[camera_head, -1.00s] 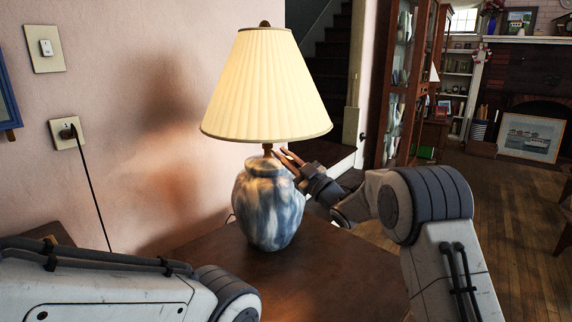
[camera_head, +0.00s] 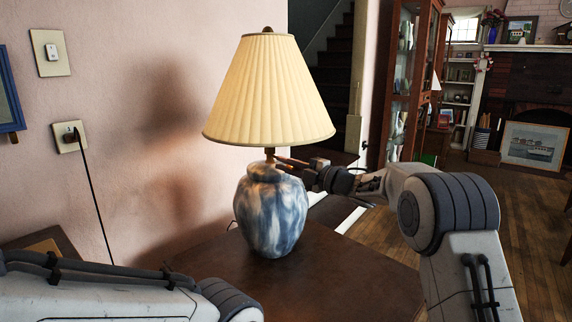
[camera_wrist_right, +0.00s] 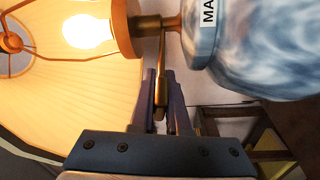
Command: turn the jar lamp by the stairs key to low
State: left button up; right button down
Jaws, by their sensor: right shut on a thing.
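The jar lamp (camera_head: 270,215) has a blue and white marbled body and a pleated cream shade (camera_head: 268,92). It stands upright on a dark wooden table and is lit. In the right wrist view it lies sideways: the bulb (camera_wrist_right: 88,31) glows, and the jar (camera_wrist_right: 255,45) carries a label partly reading "MA". A thin brass key (camera_wrist_right: 161,75) sticks out from the brass socket (camera_wrist_right: 150,27). My right gripper (camera_head: 282,163) is at the lamp's neck under the shade, its fingers (camera_wrist_right: 163,92) shut on the key. My left arm shows at lower left; its gripper is out of view.
The table top (camera_head: 210,275) is clear around the lamp. A wall outlet (camera_head: 69,136) with a plugged black cord and a switch (camera_head: 51,52) are on the left wall. Stairs (camera_head: 330,90) and a glass cabinet (camera_head: 405,85) stand behind.

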jog(key=shift+f+n+h, duration=0.15)
jog(key=shift+n+h, duration=0.15)
jog(key=shift+n, duration=0.6)
jog(key=c, duration=0.9)
grip_release()
jog(key=shift+g, duration=0.4)
jog(key=p+v, duration=0.1)
jog(key=v, duration=0.9)
jog(key=shift+s+d, duration=0.15)
jog(key=shift+d, duration=0.05)
